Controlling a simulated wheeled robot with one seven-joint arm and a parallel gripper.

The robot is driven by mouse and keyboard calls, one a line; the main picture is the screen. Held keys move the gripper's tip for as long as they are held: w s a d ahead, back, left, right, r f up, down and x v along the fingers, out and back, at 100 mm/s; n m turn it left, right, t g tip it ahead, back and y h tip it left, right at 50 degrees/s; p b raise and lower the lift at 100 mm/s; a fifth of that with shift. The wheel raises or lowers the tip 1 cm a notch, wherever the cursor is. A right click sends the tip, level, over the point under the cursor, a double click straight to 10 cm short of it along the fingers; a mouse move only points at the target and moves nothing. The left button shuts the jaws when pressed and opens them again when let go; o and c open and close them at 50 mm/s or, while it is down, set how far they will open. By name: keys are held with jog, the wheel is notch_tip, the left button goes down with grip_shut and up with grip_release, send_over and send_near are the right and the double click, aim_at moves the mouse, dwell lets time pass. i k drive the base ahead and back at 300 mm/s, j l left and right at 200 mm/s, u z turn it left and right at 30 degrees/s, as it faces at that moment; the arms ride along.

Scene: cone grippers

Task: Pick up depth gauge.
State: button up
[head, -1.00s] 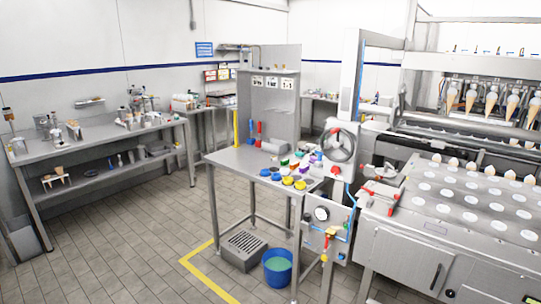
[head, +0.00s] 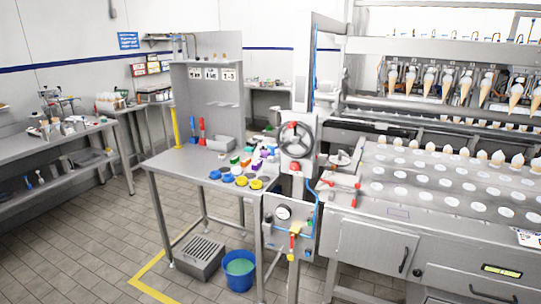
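I cannot make out a depth gauge for certain at this distance. A small steel worktable (head: 180,164) stands in the middle, with several coloured round pieces at its front right, among them a yellow one (head: 257,184) and a blue one (head: 215,175). A red upright tool (head: 202,127) and a blue one stand towards its back, beside a grey block (head: 219,143). A yellow upright bar (head: 176,128) is at its left edge. A round dial (head: 283,213) sits on a panel at the table's right. My gripper is not in view.
A blue bucket (head: 239,270) and a grated box (head: 198,257) are on the floor under the table. A long bench (head: 60,155) stands left. Open floor lies between.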

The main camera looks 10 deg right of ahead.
aim_at(272, 147)
jog(key=i+j, duration=0.25)
jog(key=i, duration=0.3)
jog(key=i+j+u, duration=0.15)
jog(key=i, duration=0.4)
jog(key=i+j, duration=0.3)
jog(key=i, duration=0.3)
jog(key=i+j+u, duration=0.1)
jog(key=i, duration=0.45)
jog(key=i+j+u, duration=0.1)
jog(key=i+j, duration=0.15)
jog(key=i, duration=0.35)
